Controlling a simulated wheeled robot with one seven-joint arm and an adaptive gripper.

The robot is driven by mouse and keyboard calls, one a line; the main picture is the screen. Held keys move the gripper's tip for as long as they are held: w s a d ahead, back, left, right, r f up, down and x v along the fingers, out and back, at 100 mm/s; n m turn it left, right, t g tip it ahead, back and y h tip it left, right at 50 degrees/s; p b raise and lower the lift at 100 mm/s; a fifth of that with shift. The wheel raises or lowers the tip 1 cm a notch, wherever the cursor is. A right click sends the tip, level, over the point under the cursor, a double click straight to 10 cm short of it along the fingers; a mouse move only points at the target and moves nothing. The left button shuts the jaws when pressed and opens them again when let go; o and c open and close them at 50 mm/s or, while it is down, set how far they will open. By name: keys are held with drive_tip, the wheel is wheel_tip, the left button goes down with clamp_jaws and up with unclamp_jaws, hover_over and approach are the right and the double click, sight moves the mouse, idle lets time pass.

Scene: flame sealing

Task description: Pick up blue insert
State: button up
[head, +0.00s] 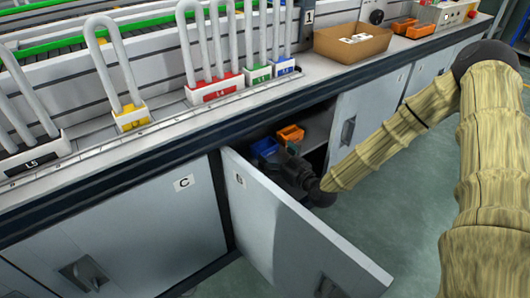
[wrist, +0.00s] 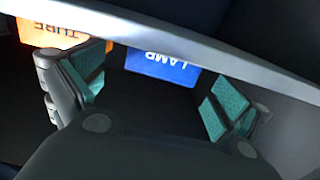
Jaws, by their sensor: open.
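The blue insert (head: 264,147) sits inside the open cabinet, left of an orange insert (head: 290,134). In the wrist view the blue insert (wrist: 163,68) shows an upside-down "LAMP" label, and its upper part is hidden behind a pale edge. The orange insert (wrist: 55,36) reads "TUBE" there. My gripper (wrist: 156,92) is open with teal pads set wide apart. Nothing is between them, and the blue insert lies beyond the gap. In the head view my gripper (head: 288,160) reaches into the cabinet opening, close to the blue insert.
The open cabinet door (head: 290,230) stands at the left of my gripper. A pale edge (wrist: 190,40) crosses the wrist view close by. The worktop (head: 150,135) above carries several lamp tubes and a cardboard box (head: 350,43). Clear floor (head: 385,200) lies to the right.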

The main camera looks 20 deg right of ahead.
sight(270, 150)
drive_tip(key=shift+b+x, duration=1.35)
drive_tip(key=shift+x, duration=1.4)
drive_tip(key=shift+a, duration=0.2)
drive_tip(key=c, duration=1.1)
